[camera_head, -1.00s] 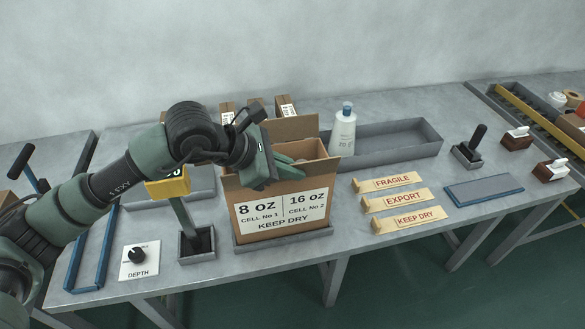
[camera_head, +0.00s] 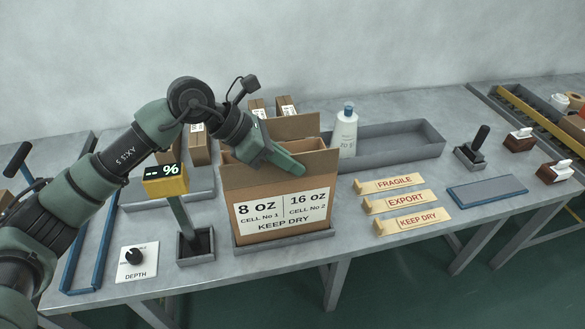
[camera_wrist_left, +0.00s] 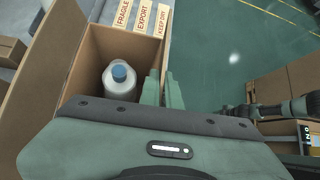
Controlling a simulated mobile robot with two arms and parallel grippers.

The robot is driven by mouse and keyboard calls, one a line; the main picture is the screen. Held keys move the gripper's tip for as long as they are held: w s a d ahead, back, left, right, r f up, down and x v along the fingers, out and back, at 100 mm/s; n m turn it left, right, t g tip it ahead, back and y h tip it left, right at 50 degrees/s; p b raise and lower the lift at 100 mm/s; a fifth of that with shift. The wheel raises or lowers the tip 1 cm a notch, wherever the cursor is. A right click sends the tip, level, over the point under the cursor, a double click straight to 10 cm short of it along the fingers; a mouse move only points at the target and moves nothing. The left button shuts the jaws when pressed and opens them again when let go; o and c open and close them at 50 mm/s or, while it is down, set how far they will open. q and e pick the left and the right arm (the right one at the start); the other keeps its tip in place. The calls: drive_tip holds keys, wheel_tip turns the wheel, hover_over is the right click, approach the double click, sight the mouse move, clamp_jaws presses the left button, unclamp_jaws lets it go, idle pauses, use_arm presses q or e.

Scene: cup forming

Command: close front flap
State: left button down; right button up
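The open carton (camera_head: 284,232), labelled 8 oz and 16 oz, stands on the table in the head view. Its back flap (camera_head: 290,127) stands up. Its front panel (camera_head: 243,184) rises above the label; I cannot tell where front wall and front flap meet. My left gripper (camera_head: 290,165) is at the top of that panel, one finger showing in front of it. In the left wrist view the two fingers (camera_wrist_left: 162,90) are close together at the carton's front edge; whether they pinch the cardboard is unclear. A blue-capped bottle (camera_wrist_left: 119,82) stands inside. My right gripper is not visible.
A white bottle (camera_head: 344,132) and a grey tray (camera_head: 405,139) stand behind right. A yellow display (camera_head: 165,180) on a post is close on the left. Wooden FRAGILE (camera_head: 390,182), EXPORT (camera_head: 405,199) and KEEP DRY (camera_head: 416,222) plates lie to the right.

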use_arm(q)
drive_tip(key=shift+w+a+f+n+g+h+b, duration=0.15)
drive_tip(key=shift+w+n+g+h+b, duration=0.4)
drive_tip(key=shift+g, duration=0.45)
drive_tip(key=c, duration=1.6)
unclamp_jaws()
drive_tip(key=shift+c, duration=0.2)
drive_tip(key=b+v, duration=0.2)
drive_tip(key=v, duration=0.6)
